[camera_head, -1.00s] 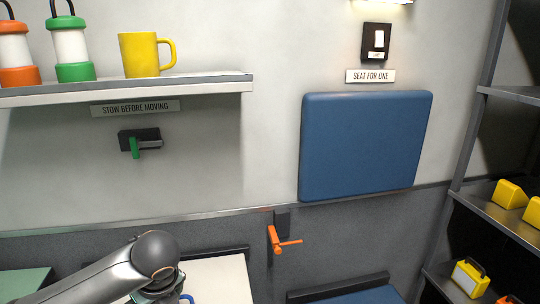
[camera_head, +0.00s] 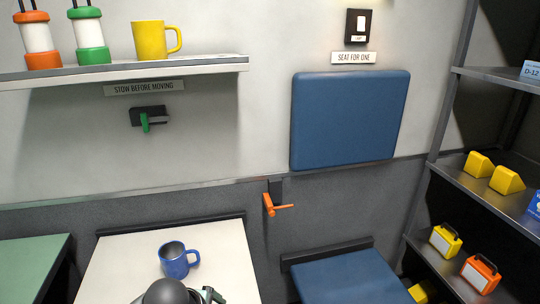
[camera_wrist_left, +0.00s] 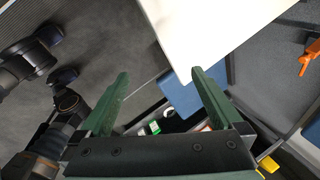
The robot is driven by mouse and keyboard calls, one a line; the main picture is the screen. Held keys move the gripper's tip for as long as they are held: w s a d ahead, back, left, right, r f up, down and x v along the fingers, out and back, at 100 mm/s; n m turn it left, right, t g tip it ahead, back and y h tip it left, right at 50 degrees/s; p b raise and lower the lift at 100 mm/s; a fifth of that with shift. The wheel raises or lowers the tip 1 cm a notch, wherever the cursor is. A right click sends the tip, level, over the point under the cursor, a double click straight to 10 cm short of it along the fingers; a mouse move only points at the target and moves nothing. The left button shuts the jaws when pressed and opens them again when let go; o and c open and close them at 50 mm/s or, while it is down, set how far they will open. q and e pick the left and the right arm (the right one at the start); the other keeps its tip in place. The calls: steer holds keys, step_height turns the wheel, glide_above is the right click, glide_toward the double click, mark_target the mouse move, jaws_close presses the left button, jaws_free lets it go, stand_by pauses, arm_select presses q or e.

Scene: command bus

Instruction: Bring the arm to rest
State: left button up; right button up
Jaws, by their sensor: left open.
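My left gripper (camera_wrist_left: 160,77) is open and empty in the left wrist view, its two green fingers spread below the corner of the white table. In the head view only a grey arm link and a bit of the gripper show at the bottom edge, in front of the white table (camera_head: 120,262); the fingertips cannot be made out there. The white table's corner (camera_wrist_left: 205,30) also shows in the left wrist view. My right gripper is not in view.
A blue mug (camera_head: 174,261) stands on the white table. A blue seat (camera_head: 350,280) is to its right, below an orange handle (camera_head: 270,203). A shelf (camera_head: 130,71) holds two lanterns and a yellow mug (camera_head: 150,42). A rack (camera_head: 495,195) with yellow and orange items stands at right.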

arm_select(q)
steer(key=s+d+f+n+t+h+p, duration=0.25)
steer(key=s+f+n, duration=0.2)
steer(key=n, duration=0.35)
steer(key=s+a+f+n+t+y, duration=0.1)
steer(key=s+a+f+n, duration=0.1)
steer(key=s+n, duration=0.3)
steer(key=s+a+f+n+t+y+p, duration=0.1)
steer(key=s+a+f+n, duration=0.2)
steer(key=s, duration=0.3)
steer(key=shift+a+f+n+p, duration=0.3)
steer(key=shift+a+n, duration=0.55)
steer(key=shift+n, duration=0.05)
